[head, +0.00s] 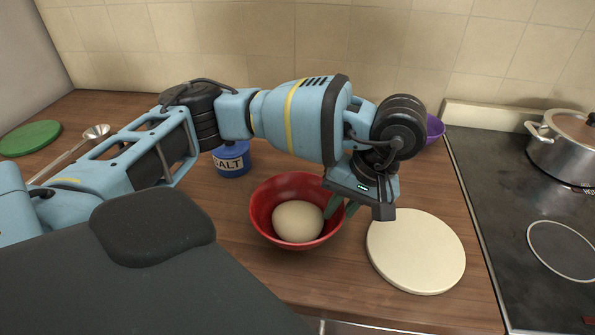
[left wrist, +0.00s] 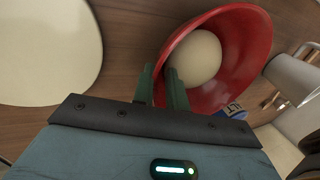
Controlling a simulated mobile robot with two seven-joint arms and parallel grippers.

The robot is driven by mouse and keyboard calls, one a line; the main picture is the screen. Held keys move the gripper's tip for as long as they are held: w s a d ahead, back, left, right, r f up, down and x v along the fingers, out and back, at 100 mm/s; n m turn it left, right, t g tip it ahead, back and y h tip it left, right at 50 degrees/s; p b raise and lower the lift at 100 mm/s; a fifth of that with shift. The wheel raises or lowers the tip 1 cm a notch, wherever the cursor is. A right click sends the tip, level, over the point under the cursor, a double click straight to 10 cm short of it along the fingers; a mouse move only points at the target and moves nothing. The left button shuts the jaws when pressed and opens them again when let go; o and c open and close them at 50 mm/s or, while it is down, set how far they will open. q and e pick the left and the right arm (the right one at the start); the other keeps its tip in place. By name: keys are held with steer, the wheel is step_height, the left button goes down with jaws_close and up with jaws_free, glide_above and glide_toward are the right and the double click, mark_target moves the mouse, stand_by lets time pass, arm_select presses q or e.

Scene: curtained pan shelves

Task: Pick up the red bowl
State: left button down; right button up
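The red bowl (head: 264,222) stands on the wooden counter with a pale, egg-like round object (head: 297,221) in it. The bowl also shows in the left wrist view (left wrist: 243,52), with the round object (left wrist: 196,57) inside. My left gripper (head: 344,207) is at the bowl's right rim in the head view. In the left wrist view its green fingers (left wrist: 161,88) lie on either side of the bowl wall, one inside and one outside, close together with the wall between them. They look shut on it. My right gripper is not in view.
A round cream board (head: 416,251) lies just right of the bowl. A blue salt jar (head: 232,160) stands behind it, and a purple bowl (head: 435,128) is behind my wrist. A green disc (head: 30,138) lies far left. A steel pot (head: 562,146) stands on the black hob at right.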

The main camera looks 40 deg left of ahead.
arm_select(q)
steer(key=shift+r, duration=0.15)
stand_by(0.3)
